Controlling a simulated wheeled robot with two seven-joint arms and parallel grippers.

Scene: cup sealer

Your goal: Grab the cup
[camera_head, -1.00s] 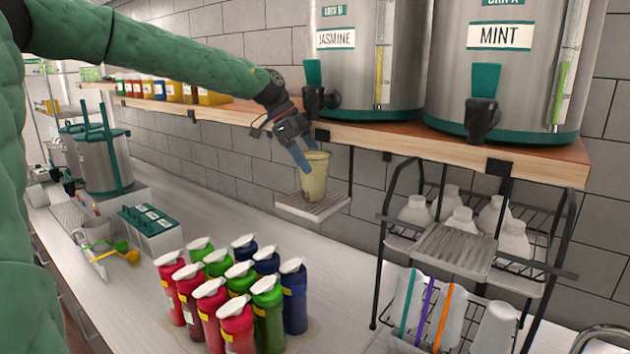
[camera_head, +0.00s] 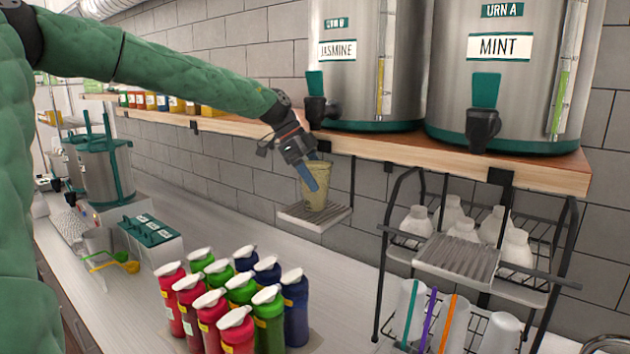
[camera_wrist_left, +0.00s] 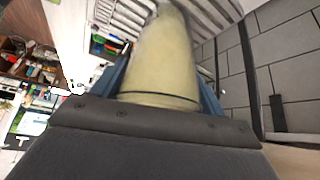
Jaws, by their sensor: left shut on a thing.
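A pale yellow-green cup (camera_head: 317,192) stands upright at the small slatted drip tray (camera_head: 297,213) under the jasmine dispenser (camera_head: 362,65). My left gripper (camera_head: 314,180) reaches down to it from the upper left, with its blue fingers around the cup. It is shut on the cup. In the left wrist view the cup (camera_wrist_left: 163,62) fills the space between the two blue fingers, and the slats of the tray show beyond it. I cannot tell whether the cup's base touches the tray. My right gripper is not in view.
A wooden shelf (camera_head: 450,160) with the dispensers runs just above the gripper. Several squeeze bottles (camera_head: 237,310) stand on the counter below. A wire rack (camera_head: 380,262) with white bottles and cups is at the right. The grey brick wall is close behind.

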